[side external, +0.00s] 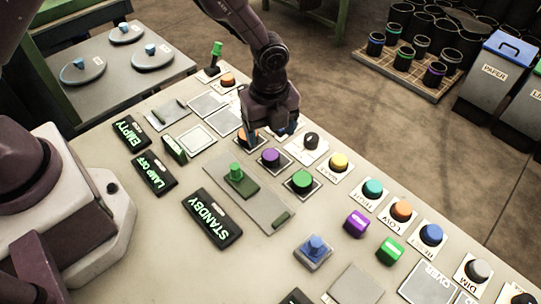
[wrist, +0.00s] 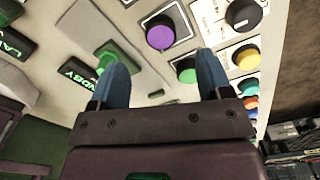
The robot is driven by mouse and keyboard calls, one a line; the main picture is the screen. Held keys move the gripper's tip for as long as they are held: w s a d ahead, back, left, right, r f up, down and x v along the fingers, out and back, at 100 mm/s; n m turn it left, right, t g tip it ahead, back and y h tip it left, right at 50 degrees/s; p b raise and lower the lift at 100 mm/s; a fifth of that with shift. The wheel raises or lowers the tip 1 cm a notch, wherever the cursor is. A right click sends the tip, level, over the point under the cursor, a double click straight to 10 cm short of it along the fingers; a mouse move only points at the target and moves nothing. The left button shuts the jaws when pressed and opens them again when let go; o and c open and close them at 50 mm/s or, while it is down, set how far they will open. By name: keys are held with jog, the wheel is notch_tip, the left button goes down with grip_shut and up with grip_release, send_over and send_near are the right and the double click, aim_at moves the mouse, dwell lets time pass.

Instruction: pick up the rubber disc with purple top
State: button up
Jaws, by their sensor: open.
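A round purple-topped disc (side external: 270,157) sits on a pale square plate on the control panel. It also shows in the wrist view (wrist: 160,35), at the top, beyond and between my fingertips. My gripper (side external: 270,132) is over the panel just behind the disc in the side view. In the wrist view my gripper (wrist: 163,62) has its two blue fingers wide apart with nothing between them. The fingers do not touch the disc; their exact height above the panel is hard to tell.
A green button (side external: 302,180), black knob (side external: 311,141), yellow button (side external: 339,161) and upright green lever (side external: 236,173) stand close around the disc. A square purple button (side external: 357,223) is farther right. Black sleeves with coloured bands (side external: 403,57) stand on a floor pallet behind.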

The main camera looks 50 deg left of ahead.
aim_at(271, 155)
jog(key=shift+d+f, duration=0.15)
jog(key=shift+f, duration=3.4)
jog(key=c, duration=1)
jog(key=shift+r, duration=0.1)
